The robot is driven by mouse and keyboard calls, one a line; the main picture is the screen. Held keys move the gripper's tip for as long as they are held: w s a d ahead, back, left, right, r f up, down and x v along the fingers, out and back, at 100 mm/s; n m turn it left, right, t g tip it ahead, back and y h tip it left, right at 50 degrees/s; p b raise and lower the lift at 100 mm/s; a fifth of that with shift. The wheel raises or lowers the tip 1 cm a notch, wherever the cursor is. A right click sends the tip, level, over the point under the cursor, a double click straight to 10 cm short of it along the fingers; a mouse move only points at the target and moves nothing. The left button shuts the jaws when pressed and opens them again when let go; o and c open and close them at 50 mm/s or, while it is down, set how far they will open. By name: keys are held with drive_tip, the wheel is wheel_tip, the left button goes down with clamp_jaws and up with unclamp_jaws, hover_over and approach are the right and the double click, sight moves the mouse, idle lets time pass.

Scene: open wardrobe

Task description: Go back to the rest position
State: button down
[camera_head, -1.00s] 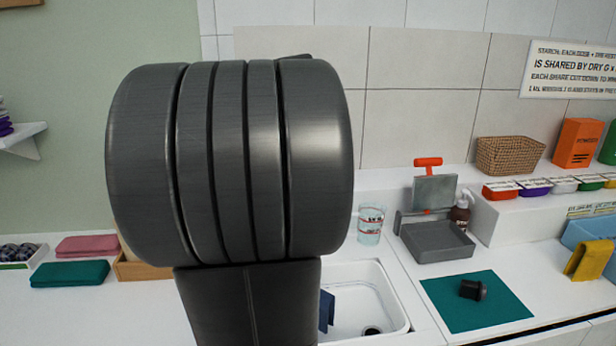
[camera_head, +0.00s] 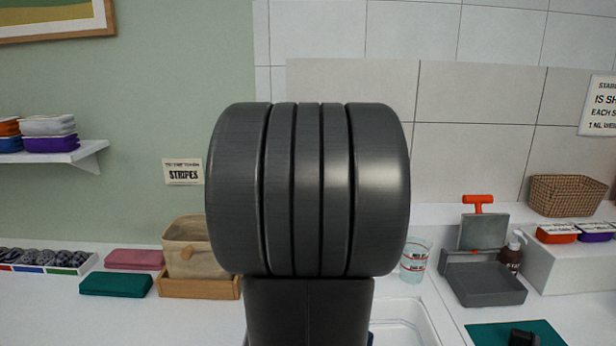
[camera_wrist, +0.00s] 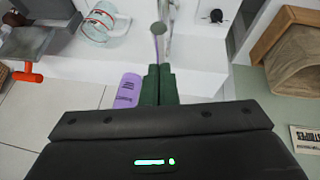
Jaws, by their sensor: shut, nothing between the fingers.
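My gripper (camera_wrist: 158,70) shows in the wrist view as two dark green fingers side by side, closed together with nothing between them. They point toward the white counter, near the sink area. A purple cylinder (camera_wrist: 128,90) with a label shows just left of the fingers; whether it touches them I cannot tell. In the head view my large dark arm joint fills the middle and hides my gripper.
The counter carries a clear cup (camera_head: 415,260), a grey tray dispenser (camera_head: 485,284) with an orange handle, and a beige bin (camera_head: 194,247) in a wooden tray. Folded cloths (camera_head: 116,283) lie at left. A wall shelf (camera_head: 55,156) holds stacked cases. A sink (camera_head: 405,325) is partly hidden.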

drive_tip(key=x, duration=0.7)
drive_tip(key=shift+w+d+f, duration=0.1)
drive_tip(key=shift+d+f, duration=0.05)
drive_tip(key=shift+f, duration=0.2)
drive_tip(key=shift+w+r+p, duration=0.2)
drive_tip(key=shift+w+p, duration=0.15)
drive_tip(key=shift+w, duration=0.05)
